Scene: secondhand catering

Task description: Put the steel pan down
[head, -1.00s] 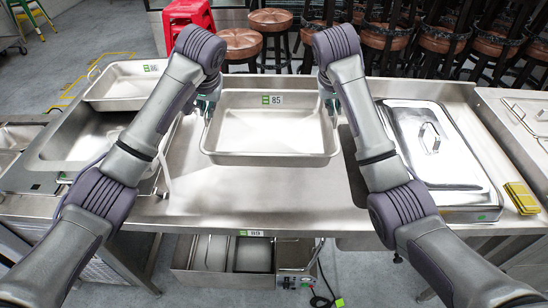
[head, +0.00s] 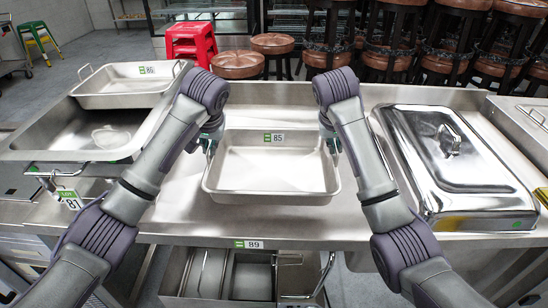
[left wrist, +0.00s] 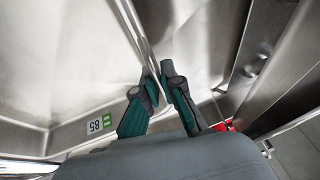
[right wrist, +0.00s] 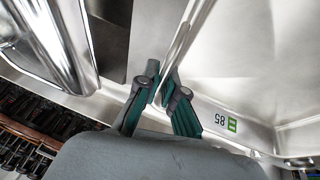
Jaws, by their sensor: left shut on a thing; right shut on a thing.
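The steel pan (head: 268,170) is a shallow rectangular tray tagged 85, level over the middle of the steel bench (head: 200,222). I cannot tell whether its base touches the bench. The pan looks empty.
A lidded steel chafing dish (head: 455,165) stands on the bench to the right. To the left is a sink-like basin (head: 45,146) with another pan tagged 86 (head: 125,92) at its back. Bare bench shows in front of the held pan. Stools (head: 285,44) stand behind.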

